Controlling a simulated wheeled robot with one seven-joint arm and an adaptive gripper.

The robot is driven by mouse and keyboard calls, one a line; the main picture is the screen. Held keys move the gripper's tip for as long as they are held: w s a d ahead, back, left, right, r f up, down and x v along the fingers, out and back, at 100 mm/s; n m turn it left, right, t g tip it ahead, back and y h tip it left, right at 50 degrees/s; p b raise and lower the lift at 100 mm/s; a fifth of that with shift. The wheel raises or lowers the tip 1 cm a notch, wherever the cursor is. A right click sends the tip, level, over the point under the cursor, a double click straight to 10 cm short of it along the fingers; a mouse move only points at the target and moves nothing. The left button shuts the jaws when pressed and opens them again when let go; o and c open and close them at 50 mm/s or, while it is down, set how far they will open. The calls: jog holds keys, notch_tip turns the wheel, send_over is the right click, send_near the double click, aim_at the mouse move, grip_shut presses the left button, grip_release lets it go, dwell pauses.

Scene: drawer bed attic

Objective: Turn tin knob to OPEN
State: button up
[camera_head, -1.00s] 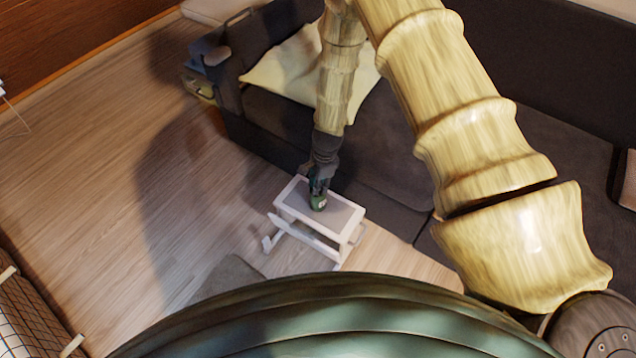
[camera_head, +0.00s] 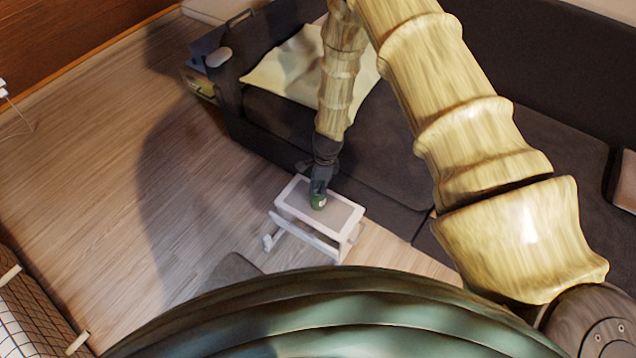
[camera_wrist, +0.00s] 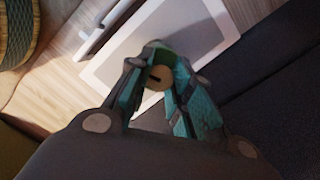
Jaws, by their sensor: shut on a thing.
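A small green tin (camera_head: 318,203) stands on a small white stool (camera_head: 291,211) with a grey top. In the wrist view the tin's tan round face with a dark slot or bar (camera_wrist: 158,77) shows between my fingers, and its green body (camera_wrist: 156,47) is partly hidden. My gripper (camera_head: 320,190) points down at the tin from above. In the wrist view its teal fingers (camera_wrist: 160,84) are closed in on both sides of the tin. I cannot read any OPEN mark or tell the knob's setting.
A dark sofa (camera_head: 385,160) stands right behind the stool, with a cream cloth or cushion (camera_head: 285,80) on it. Wooden floor (camera_head: 100,180) is clear to the left. A grey object (camera_head: 233,270) lies in front of the stool.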

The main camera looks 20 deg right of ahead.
jog(key=shift+m, duration=0.3)
jog(key=shift+m+p, duration=0.9)
jog(key=shift+m, duration=0.4)
jog(key=o, duration=0.9)
jog(key=shift+r, duration=0.1)
notch_tip(320, 180, up, 12)
jog(key=d, duration=0.1)
jog(key=shift+s+d+f, duration=0.15)
jog(key=shift+s+f, duration=0.05)
jog(key=shift+s, duration=0.25)
